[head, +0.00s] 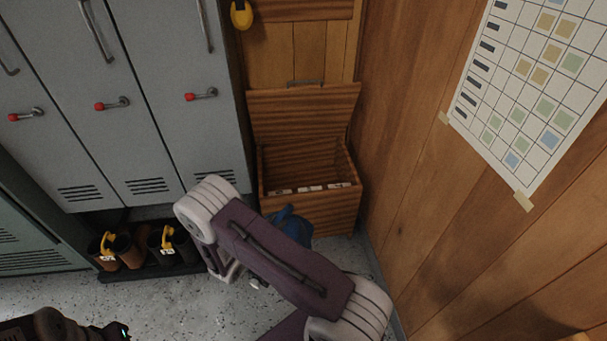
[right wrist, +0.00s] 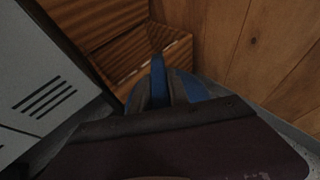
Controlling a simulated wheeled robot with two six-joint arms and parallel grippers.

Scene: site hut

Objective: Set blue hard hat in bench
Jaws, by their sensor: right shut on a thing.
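The bench (head: 310,207) is a wooden box seat against the back wall in the head view. Its lid (head: 303,115) is raised and the box is open. The blue hard hat (head: 292,222) shows in front of the bench, low and largely hidden behind my right arm. In the right wrist view the hat (right wrist: 194,88) shows as blue patches around my right gripper (right wrist: 161,85). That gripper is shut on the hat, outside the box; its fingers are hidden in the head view. My left gripper does not show clearly in either view.
Grey lockers (head: 160,110) with red-tipped handles stand left of the bench. Boots (head: 130,250) sit on a dark tray below them. A wood-panelled wall (head: 420,170) with a chart (head: 535,90) closes the right side. Speckled floor (head: 170,305) is clear in front.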

